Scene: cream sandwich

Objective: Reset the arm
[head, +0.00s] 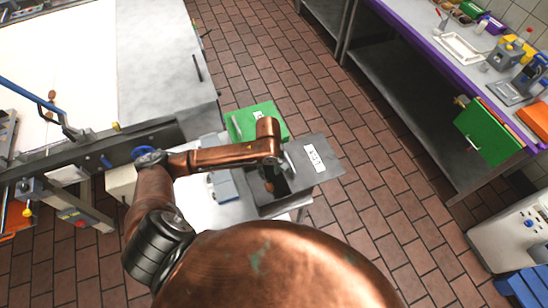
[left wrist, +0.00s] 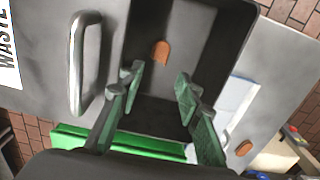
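My left arm reaches in from the left in the head view, and its end hangs over a dark grey bin (head: 272,208). In the left wrist view my left gripper (left wrist: 157,82) has its two green fingers spread apart with nothing between them. The fingers point into the open bin (left wrist: 155,118). A brown bread-like piece (left wrist: 160,51) lies inside the bin, beyond the fingertips and apart from them. In the head view the fingers are largely hidden by the arm. My right gripper does not show in either view.
The bin's grey lid, with a white label (head: 315,157), lies to its right. A conveyor (head: 55,45) with brown pieces (head: 52,93) is at left. A workbench (head: 415,30) is at right. Tiled floor between is clear.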

